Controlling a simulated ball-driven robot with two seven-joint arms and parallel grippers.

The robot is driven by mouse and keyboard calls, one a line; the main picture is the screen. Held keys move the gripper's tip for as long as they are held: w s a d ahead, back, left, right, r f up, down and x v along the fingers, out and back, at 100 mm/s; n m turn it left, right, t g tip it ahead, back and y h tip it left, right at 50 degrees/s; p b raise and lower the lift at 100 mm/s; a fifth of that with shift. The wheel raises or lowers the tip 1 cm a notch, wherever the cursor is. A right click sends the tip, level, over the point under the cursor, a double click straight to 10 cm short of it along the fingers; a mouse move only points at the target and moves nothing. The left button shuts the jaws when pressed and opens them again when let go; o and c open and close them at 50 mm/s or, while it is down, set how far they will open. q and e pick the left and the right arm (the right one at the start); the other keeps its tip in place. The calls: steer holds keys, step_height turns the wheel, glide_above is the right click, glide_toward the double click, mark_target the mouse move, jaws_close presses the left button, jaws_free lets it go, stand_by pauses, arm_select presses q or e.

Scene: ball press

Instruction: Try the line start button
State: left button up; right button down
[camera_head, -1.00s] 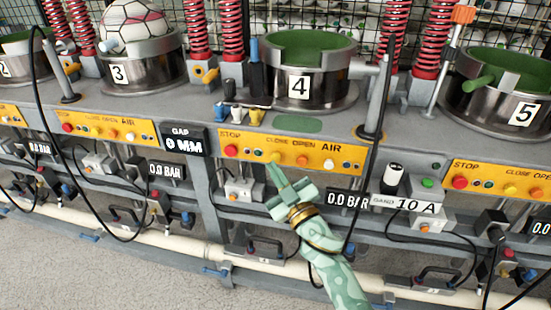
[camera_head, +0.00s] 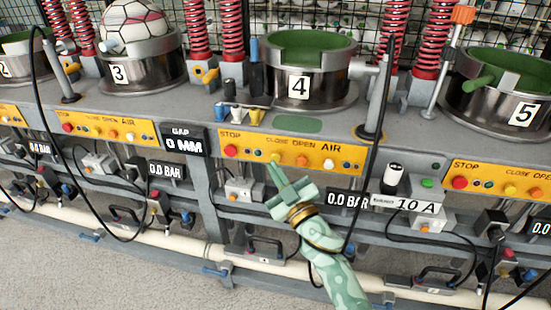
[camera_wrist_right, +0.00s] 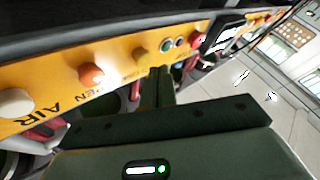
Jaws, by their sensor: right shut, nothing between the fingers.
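The yellow panel (camera_head: 345,161) of station 4 carries a red button (camera_head: 231,151) by STOP, an orange button (camera_head: 302,160) and a white button (camera_head: 329,165). A green button (camera_head: 428,183) sits on a grey box to the right; no label reading "line start" is legible. My right gripper (camera_head: 274,171) is shut and empty, its tips just in front of the panel's lower edge near CLOSE. In the wrist view its fingers (camera_wrist_right: 159,75) are close to the yellow button (camera_wrist_right: 140,47); contact cannot be told. My left gripper is out of view.
Steel cup 4 (camera_head: 299,93) stands above the panel. A black cable (camera_head: 374,130) hangs right of my gripper. A 10 A display (camera_head: 416,207) and a 0.0 BAR display (camera_head: 347,202) sit lower right. A pale pipe (camera_head: 190,243) runs below.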

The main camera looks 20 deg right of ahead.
steer(key=shift+w+d, duration=0.2)
steer(key=shift+w, duration=0.05)
steer(key=shift+w+d, duration=0.25)
steer(key=shift+w, duration=0.15)
stand_by(0.8)
steer(key=shift+s+a, duration=0.1)
steer(key=shift+s+a+p, duration=0.3)
steer(key=shift+s+a, duration=0.1)
steer(key=shift+s, duration=0.25)
steer(key=shift+s, duration=0.1)
steer(key=s+a, duration=0.1)
steer(key=s, duration=0.1)
steer(key=s+a+p, duration=0.1)
steer(key=s, duration=0.1)
steer(key=shift+a, duration=0.4)
stand_by(0.6)
